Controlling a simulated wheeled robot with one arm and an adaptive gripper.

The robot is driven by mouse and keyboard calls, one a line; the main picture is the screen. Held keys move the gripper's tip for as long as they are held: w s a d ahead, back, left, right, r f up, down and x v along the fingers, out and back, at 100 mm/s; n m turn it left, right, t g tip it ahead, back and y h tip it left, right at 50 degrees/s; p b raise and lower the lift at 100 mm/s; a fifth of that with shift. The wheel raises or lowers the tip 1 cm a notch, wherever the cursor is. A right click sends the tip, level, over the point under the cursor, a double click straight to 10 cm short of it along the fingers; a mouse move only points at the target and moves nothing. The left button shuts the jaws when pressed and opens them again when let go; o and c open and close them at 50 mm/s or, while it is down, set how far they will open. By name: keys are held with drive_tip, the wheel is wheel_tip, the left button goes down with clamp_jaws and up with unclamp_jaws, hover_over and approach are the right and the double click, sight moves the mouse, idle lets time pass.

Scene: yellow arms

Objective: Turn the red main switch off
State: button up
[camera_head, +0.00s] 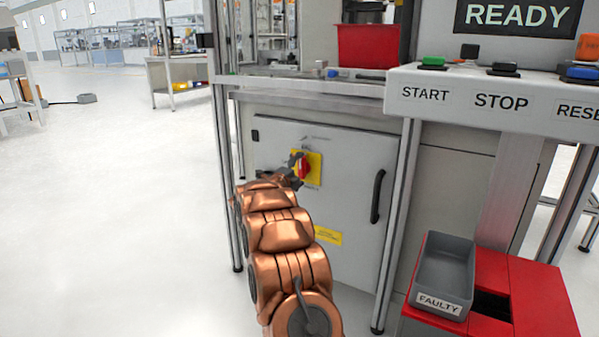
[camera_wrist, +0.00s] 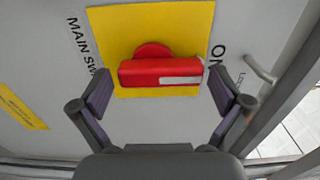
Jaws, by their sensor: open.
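The red main switch (camera_head: 305,167) is a rotary handle on a yellow plate (camera_wrist: 190,22) on the grey cabinet door. In the wrist view, the red handle (camera_wrist: 150,73) lies across the picture, and its white stripe points right toward the lettering "ON". My gripper (camera_head: 291,169) is in front of the switch, partly covering its left side in the head view. In the wrist view, my gripper (camera_wrist: 159,88) is open, with one finger beyond each end of the handle. Gaps show between both fingers and the handle.
The cabinet door (camera_head: 345,165) has a black handle (camera_head: 377,196) at its right. A metal post (camera_head: 398,225) stands right of the door. A button panel (camera_head: 490,97) juts out at the upper right. A grey bin (camera_head: 444,270) sits on a red stand below.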

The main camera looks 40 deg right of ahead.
drive_tip(key=shift+c, duration=0.2)
drive_tip(key=c, duration=0.9)
drive_tip(key=shift+o, duration=0.2)
